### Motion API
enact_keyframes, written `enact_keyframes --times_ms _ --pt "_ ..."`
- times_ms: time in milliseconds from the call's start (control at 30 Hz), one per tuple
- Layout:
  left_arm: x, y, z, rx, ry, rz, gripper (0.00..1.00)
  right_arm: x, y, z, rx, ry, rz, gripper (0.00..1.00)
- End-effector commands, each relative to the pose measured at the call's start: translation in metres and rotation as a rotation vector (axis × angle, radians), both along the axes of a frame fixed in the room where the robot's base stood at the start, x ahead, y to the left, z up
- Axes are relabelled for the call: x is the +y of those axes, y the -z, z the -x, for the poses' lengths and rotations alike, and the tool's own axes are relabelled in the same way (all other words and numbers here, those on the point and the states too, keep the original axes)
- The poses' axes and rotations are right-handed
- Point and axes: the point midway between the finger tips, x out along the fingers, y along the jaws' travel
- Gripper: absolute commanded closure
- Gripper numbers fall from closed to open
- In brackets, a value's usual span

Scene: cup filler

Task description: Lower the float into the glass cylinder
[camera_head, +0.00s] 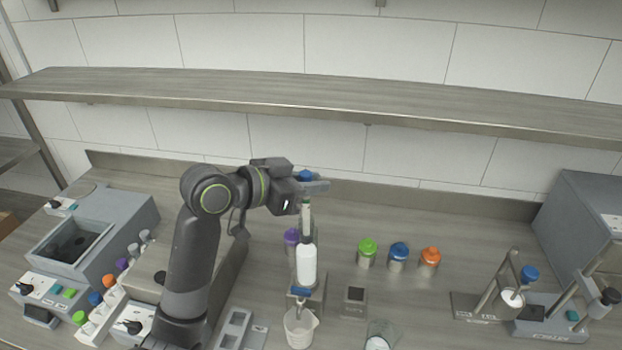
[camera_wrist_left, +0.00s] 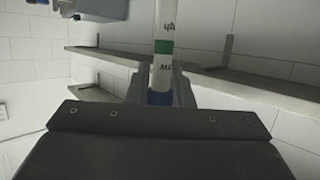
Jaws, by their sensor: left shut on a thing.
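My left gripper (camera_head: 315,186) is shut on the blue top of the float, high above the bench. The float has a thin pale stem (camera_head: 306,215) and appears to continue down into a wide white body (camera_head: 306,262), hanging roughly upright. In the left wrist view the blue end sits between the fingers (camera_wrist_left: 160,92), and the stem (camera_wrist_left: 164,40) shows a green band and scale marks. A clear glass vessel (camera_head: 381,336) stands at the bottom edge, partly cut off; I cannot tell whether it is the glass cylinder. My right gripper is out of view.
A blue-handled valve (camera_head: 301,292) and a pale beaker (camera_head: 300,328) stand below the float. Green (camera_head: 367,247), blue (camera_head: 399,252) and orange (camera_head: 430,256) capped jars stand to the right. A metal shelf (camera_head: 330,103) runs behind.

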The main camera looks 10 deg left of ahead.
Motion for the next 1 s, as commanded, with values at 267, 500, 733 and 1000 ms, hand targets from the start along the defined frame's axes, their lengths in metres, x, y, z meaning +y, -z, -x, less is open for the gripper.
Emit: enact_keyframes --times_ms 267,500,733,1000 --pt "0.0 0.022 0.0 -0.001 0.0 0.0 1.0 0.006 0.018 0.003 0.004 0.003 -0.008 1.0" --pt "0.0 0.04 0.0 0.0 0.0 0.0 1.0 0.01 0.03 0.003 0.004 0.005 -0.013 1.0" --pt "0.0 0.056 0.0 0.0 0.0 -0.001 1.0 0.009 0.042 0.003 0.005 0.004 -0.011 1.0" --pt "0.0 0.067 0.0 -0.001 0.0 0.0 1.0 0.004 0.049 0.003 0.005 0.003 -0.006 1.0"
